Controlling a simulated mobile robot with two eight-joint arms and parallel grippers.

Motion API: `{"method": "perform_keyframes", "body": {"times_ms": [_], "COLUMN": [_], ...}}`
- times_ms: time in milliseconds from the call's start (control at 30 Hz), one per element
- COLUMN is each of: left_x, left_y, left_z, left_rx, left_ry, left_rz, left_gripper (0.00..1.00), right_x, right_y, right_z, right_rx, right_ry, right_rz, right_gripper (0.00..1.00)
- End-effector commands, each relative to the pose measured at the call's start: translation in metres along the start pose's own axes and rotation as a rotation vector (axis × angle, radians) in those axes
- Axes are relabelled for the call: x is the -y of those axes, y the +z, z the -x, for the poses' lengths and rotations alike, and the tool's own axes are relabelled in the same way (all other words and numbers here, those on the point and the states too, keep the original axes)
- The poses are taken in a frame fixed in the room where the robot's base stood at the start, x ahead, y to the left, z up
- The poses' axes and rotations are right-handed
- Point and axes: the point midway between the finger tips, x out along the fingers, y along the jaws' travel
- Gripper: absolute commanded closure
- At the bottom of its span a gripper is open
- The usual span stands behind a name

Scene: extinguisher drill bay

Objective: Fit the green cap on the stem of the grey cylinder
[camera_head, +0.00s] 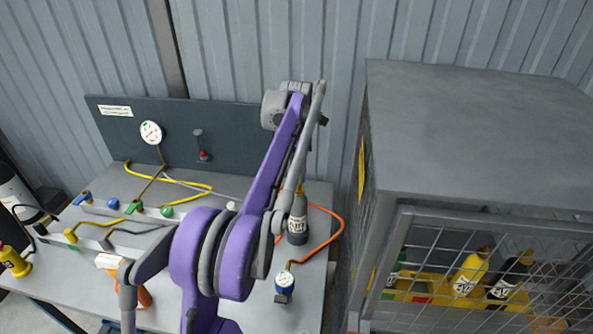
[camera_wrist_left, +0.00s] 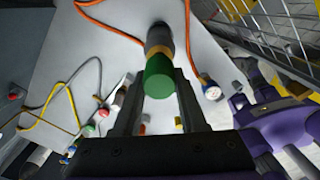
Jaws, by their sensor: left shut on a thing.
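The grey cylinder (camera_head: 297,222) stands upright on the workbench, with a pale label and a brass-coloured neck. In the left wrist view the grey cylinder (camera_wrist_left: 158,34) is straight beyond my left gripper (camera_wrist_left: 161,76). That gripper is shut on the green cap (camera_wrist_left: 158,77), one finger on each side. The cap overlaps the cylinder's neck in this view; I cannot tell whether it touches the stem. In the head view the cap does not show, and my left gripper's fingers are mostly hidden by the arm. My right gripper is in neither view.
A mesh-fronted cabinet (camera_head: 470,145) with several bottles stands at right. Valves and a yellow hose (camera_head: 190,185) occupy the bench (camera_head: 260,318) at left. A dark panel (camera_head: 237,135) stands behind.

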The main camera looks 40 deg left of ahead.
Motion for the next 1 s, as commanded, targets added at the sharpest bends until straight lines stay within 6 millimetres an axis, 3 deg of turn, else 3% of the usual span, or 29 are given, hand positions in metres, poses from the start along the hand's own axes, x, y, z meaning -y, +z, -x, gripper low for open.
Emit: {"method": "perform_keyframes", "body": {"times_ms": [367, 1000], "left_x": [0.000, 0.000], "left_y": [0.000, 0.000], "left_z": [-0.001, -0.019], "left_rx": [0.000, -0.001], "left_ry": [0.000, 0.000], "left_rz": [0.000, 0.000], "left_gripper": [1.00, 1.00], "right_x": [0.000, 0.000], "right_y": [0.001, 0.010], "right_z": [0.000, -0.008], "right_rx": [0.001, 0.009], "right_ry": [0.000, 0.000], "right_rz": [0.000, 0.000], "right_gripper": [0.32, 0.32]}}
